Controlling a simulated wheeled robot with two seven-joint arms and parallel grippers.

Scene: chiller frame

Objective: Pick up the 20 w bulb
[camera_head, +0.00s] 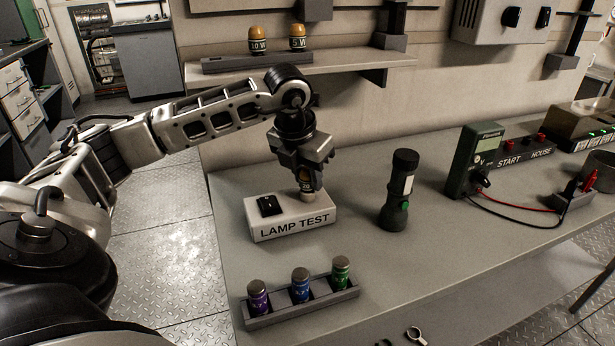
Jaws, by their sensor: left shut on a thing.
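The 20 W bulb (306,186) stands upright at the right part of the white LAMP TEST box (291,226), with its "20" label partly visible. My left gripper (308,183) points down from above and is shut around the bulb's amber upper part. The fingers hide much of the bulb. I cannot tell whether its base still touches the socket. The 10 W bulb (259,40) and the 5 W bulb (297,38) stand upright in a dark rack on the wall shelf. My right gripper is not in view.
A black flashlight (399,190) stands upright right of the box. A rack (303,304) with purple, blue and green cells lies in front. A green multimeter (474,160) with red and black leads stands further right. The wall shelf (345,62) overhangs behind my left arm. Bare bench lies between flashlight and front edge.

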